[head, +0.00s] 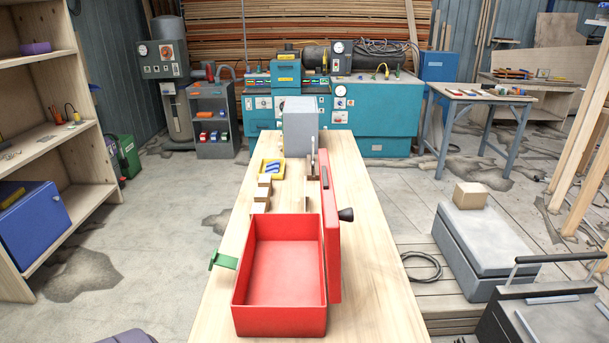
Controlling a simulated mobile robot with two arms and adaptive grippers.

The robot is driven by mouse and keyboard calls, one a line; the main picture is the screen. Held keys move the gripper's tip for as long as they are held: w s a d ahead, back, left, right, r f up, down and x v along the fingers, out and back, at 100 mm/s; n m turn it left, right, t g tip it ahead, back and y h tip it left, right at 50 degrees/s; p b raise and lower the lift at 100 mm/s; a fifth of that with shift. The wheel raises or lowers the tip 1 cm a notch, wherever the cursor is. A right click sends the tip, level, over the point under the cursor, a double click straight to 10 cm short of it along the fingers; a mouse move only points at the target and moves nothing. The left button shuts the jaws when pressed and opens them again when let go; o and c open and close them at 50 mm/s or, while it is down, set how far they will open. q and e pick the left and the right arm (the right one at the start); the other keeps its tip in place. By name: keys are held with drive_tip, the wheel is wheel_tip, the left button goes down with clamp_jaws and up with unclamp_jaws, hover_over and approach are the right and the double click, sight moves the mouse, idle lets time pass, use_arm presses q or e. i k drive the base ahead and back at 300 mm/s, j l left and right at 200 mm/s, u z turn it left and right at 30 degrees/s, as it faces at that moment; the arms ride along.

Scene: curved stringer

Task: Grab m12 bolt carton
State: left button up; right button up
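No label reading m12 is legible, so I cannot tell which box is the m12 bolt carton. Neither of my grippers is in view.
An open, empty red box (285,318) stands at the table's near end, its lid upright on the right. Behind are a yellow tray (271,168) and a grey box (300,127). A shelf (75,165) stands left. A black case (545,318) is at lower right.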

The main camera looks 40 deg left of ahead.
sight(261, 195)
drive_tip(key=k+j, duration=0.1)
drive_tip(key=j, duration=0.45)
drive_tip(key=k+j, duration=0.1)
drive_tip(key=j, duration=1)
drive_tip(key=k+j, duration=0.15)
drive_tip(key=j, duration=0.4)
drive_tip(key=k+j, duration=0.1)
drive_tip(key=j, duration=0.45)
drive_tip(key=k+j, duration=0.1)
drive_tip(key=j, duration=1)
drive_tip(key=k, duration=0.05)
